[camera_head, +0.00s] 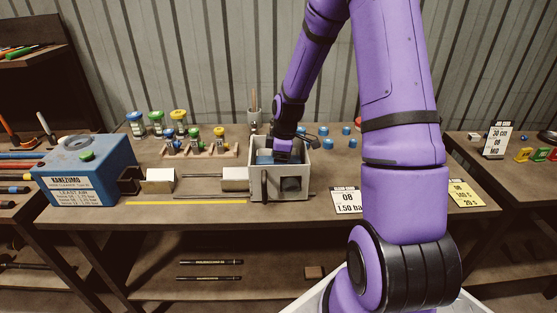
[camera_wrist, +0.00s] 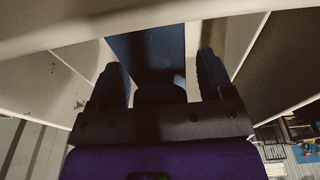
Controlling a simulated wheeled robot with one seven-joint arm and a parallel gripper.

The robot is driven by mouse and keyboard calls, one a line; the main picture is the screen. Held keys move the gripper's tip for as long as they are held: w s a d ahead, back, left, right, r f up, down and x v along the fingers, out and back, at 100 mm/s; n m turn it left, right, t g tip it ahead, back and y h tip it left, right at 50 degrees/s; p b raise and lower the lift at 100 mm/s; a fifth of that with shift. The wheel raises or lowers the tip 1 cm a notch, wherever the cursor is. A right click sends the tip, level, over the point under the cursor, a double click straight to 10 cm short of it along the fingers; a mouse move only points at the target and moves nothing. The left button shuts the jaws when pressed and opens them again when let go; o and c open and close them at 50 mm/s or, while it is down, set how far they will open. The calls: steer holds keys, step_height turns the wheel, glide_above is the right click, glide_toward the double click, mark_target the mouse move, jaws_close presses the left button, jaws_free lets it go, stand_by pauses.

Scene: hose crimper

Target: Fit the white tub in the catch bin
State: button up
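A pale grey-white open box (camera_head: 292,184) with a dark square window in its front stands on the bench in the head view. I take it for the catch bin, but cannot tell for sure. Blue shows inside it. My gripper (camera_head: 283,154) points down into its opening. In the wrist view my gripper (camera_wrist: 162,65) has its two dark fingers wide apart, with a blue surface (camera_wrist: 148,48) beyond them and pale walls (camera_wrist: 75,75) around. I see nothing clamped between the fingers. I cannot make out a separate white tub in the box.
A blue machine (camera_head: 88,175) stands at the left, with metal blocks (camera_head: 157,181) between it and the box. Small colour-topped jars (camera_head: 156,122) and a wooden rack (camera_head: 215,153) stand behind. A white-rimmed thing (camera_head: 318,293) shows at the bottom.

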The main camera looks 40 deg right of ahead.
steer(key=r, duration=0.4)
steer(key=d+r, duration=0.1)
steer(key=r, duration=0.3)
steer(key=s+r, duration=0.1)
steer(key=r, duration=0.3)
steer(key=shift+d, duration=0.15)
steer(key=s+a+r+m+t+h, duration=0.1)
steer(key=s+a+r+m, duration=0.2)
steer(key=s+a+r, duration=0.3)
steer(key=s+a+r+m+t+h, duration=0.1)
steer(key=s+a+r+m, duration=0.1)
steer(key=s+a+r, duration=0.45)
steer(key=s+a+r+m+t, duration=0.1)
steer(key=s+r+m, duration=0.2)
steer(key=s, duration=0.3)
steer(key=s+a+r+m+t, duration=0.1)
steer(key=s+r+m, duration=0.2)
steer(key=s, duration=0.4)
steer(key=shift+r+y, duration=0.3)
